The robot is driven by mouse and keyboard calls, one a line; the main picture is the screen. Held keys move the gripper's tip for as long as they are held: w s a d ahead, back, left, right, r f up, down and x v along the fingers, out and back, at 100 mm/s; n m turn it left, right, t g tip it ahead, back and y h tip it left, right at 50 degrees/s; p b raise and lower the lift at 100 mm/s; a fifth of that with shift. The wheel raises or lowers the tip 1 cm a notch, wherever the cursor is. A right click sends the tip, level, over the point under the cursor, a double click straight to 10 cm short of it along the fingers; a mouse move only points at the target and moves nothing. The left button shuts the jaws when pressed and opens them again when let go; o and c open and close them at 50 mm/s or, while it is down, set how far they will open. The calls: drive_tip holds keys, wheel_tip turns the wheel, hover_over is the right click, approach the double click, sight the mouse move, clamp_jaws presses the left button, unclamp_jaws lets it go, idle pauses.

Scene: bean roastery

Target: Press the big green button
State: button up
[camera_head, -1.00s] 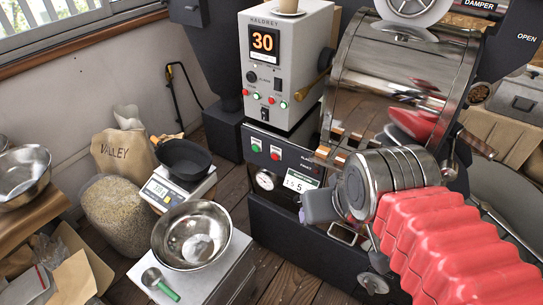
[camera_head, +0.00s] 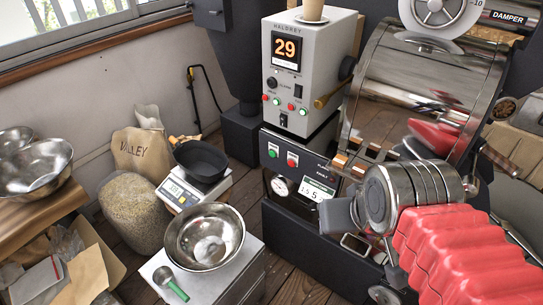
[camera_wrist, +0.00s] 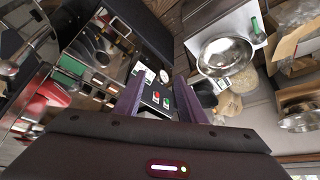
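The big green button (camera_head: 273,150) is on the dark lower panel (camera_head: 313,170) of the roaster, left of a red button (camera_head: 292,159). In the wrist view the green button (camera_wrist: 167,103) and red button (camera_wrist: 156,97) show between my finger tips. Smaller lit buttons (camera_head: 276,101) are on the grey control box above. My gripper (camera_head: 340,214) is in front of the machine, right of and below the green button in the head view. Its two fingers stand apart with nothing between them in the wrist view (camera_wrist: 160,90). I see no contact with the panel.
A polished drum (camera_head: 410,90) is behind my arm. A steel bowl (camera_head: 235,222) and green-handled scoop (camera_head: 170,282) are on a white stand to the left. A black pan (camera_head: 203,165) sits on a scale beside a sack (camera_head: 135,155).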

clamp_jaws()
idle(1.3)
